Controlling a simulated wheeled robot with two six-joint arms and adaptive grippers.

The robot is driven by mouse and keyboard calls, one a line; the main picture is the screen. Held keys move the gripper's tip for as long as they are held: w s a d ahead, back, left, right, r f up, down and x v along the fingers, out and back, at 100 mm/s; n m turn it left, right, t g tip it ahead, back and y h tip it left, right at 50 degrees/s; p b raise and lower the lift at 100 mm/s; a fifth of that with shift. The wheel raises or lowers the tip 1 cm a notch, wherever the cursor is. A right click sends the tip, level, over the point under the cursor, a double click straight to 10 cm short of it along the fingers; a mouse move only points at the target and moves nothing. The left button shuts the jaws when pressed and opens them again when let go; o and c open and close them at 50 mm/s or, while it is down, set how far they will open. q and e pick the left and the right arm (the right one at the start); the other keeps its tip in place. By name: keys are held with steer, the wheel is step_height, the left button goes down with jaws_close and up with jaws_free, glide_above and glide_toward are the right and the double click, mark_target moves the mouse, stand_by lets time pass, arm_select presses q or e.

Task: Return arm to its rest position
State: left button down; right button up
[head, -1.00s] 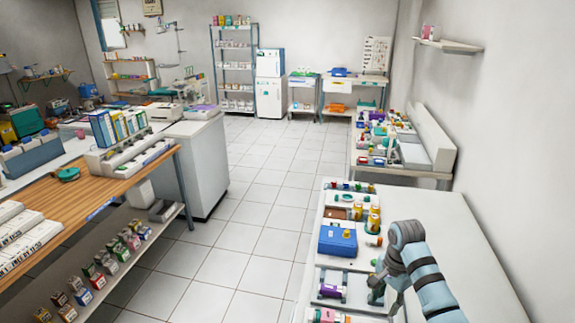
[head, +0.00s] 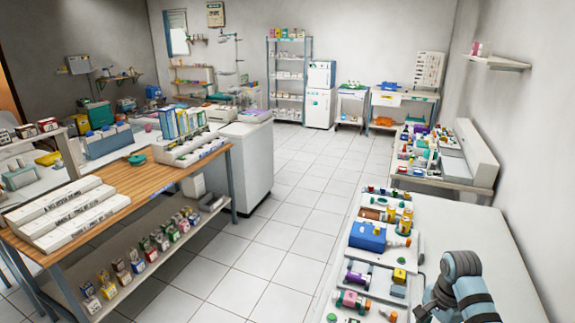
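My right arm (head: 463,285) comes in from the bottom right, over the white table on the right. Its blue and grey links bend at a dark joint. The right gripper is at or below the bottom edge, mostly hidden by the arm, so its fingers cannot be made out. I see nothing held. My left arm and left gripper are not in view.
Beside the arm, the white table (head: 495,235) holds a blue box (head: 367,237), yellow bottles (head: 405,222) and small coloured items along its left side. Its right part is bare. A wooden-topped bench (head: 125,185) stands left, with clear tiled floor (head: 270,240) between.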

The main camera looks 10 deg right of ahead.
steer(key=s+a+f+n+t+h, duration=0.1)
steer(key=s+a+f+n, duration=0.7)
steer(key=s+n, duration=0.15)
steer(key=s+a+r+n+t, duration=0.1)
steer(key=s+a+r+n, duration=0.15)
steer(key=s, duration=0.45)
steer(key=s+a+r+n+t, duration=0.1)
steer(key=s+a+n+t, duration=0.1)
steer(key=s+a+n, duration=0.35)
steer(key=s+d+f+m+g+b, duration=0.1)
steer(key=s+d+f+b, duration=0.1)
steer(key=f, duration=1)
steer(key=s+d+f+m+g+b, duration=0.1)
steer(key=s+d+f+b, duration=0.1)
steer(key=f, duration=1)
steer(key=s+f+b, duration=0.1)
steer(key=s+f, duration=1.2)
steer(key=shift+d+f+g+b, duration=0.15)
steer(key=shift+f+g+b, duration=0.1)
steer(key=shift+g+b, duration=0.15)
